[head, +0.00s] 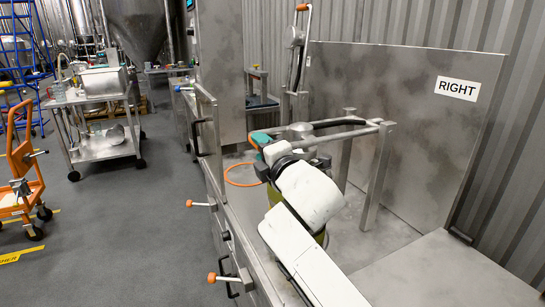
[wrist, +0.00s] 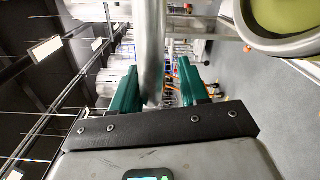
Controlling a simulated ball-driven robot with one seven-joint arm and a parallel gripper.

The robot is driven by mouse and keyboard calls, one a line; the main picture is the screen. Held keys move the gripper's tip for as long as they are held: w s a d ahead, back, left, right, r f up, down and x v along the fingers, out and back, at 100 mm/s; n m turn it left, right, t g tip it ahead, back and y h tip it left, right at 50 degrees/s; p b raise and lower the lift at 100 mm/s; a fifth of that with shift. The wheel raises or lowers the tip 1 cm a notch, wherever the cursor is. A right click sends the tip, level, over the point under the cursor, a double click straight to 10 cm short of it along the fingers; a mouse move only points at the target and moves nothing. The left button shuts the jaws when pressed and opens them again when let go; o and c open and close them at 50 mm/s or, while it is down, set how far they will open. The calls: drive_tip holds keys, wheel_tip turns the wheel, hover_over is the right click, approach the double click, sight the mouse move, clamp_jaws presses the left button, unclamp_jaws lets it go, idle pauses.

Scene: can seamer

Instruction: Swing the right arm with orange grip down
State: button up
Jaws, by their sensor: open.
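An upright metal arm with an orange grip (head: 303,7) at its top stands at the back of the machine in the head view, right of the tall steel column. My gripper (head: 262,141) has teal fingers and is well below and in front of that grip, beside the horizontal metal rails. In the wrist view my gripper (wrist: 157,88) is open, with a smooth grey metal bar (wrist: 151,45) passing between or just beyond its fingers. I cannot tell whether either finger touches the bar. The orange grip cannot be made out in the wrist view.
A steel panel marked RIGHT (head: 457,88) stands at the right. A tubular frame (head: 376,178) rises beside my arm. An orange ring (head: 240,184) lies near my gripper. Orange-tipped handles (head: 212,277) stick out at the machine's front. Open floor (head: 120,240) lies left, beyond it a steel cart (head: 98,100).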

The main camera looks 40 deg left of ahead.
drive_tip(key=p+v, duration=0.5)
drive_tip(key=v, duration=0.5)
idle(0.5)
